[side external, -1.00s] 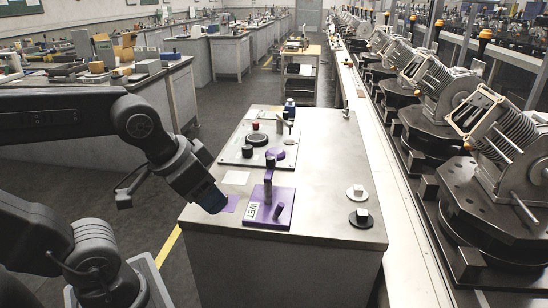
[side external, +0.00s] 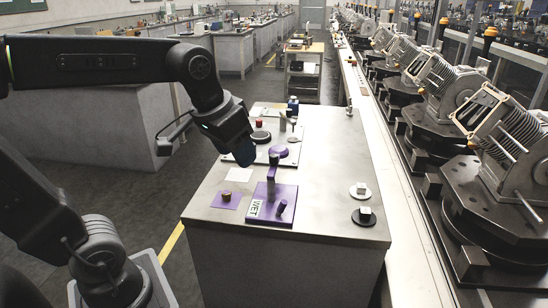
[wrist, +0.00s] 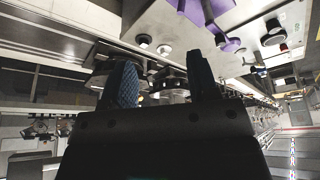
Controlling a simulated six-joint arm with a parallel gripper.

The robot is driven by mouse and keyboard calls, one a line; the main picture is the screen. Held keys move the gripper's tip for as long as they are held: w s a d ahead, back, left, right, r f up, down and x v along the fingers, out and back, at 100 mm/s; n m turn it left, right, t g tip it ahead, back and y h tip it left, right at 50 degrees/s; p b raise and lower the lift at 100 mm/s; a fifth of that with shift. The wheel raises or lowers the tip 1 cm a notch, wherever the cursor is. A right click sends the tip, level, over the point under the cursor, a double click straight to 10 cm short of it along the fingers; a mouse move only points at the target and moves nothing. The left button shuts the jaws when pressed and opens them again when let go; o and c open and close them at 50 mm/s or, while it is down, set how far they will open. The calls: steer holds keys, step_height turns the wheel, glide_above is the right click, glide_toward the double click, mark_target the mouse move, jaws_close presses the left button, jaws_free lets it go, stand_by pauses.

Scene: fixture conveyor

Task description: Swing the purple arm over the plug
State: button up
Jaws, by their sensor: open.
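A purple plate (side external: 258,194) with a white "WET" label lies near the front of the bench. A purple arm (side external: 272,170) stands up from it, and a short purple peg (side external: 281,206) leans beside it. Left of the plate, a small brown cylinder (side external: 227,196) sits on a flat purple pad (side external: 218,203); I cannot tell which of these is the plug. My gripper (side external: 244,158) is up and to the left of the purple arm, apart from it. In the wrist view its blue fingers (wrist: 163,78) are spread and empty, with purple parts (wrist: 196,12) beyond.
Behind the plate are a purple disc (side external: 279,151), a black knob (side external: 261,136) and a red-topped button (side external: 259,124). A white card (side external: 239,174) lies left.

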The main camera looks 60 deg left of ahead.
steer(key=w+a+r+n+g, duration=0.1)
steer(key=w+a+r, duration=0.1)
steer(key=w+a, duration=0.35)
steer(key=n+g, duration=0.3)
steer(key=n, duration=0.1)
glide_toward(273, 155)
step_height(273, 155, down, 10)
steer(key=shift+w+f, duration=0.1)
steer(key=shift+f, duration=0.15)
steer(key=shift+c, duration=0.3)
jaws_close()
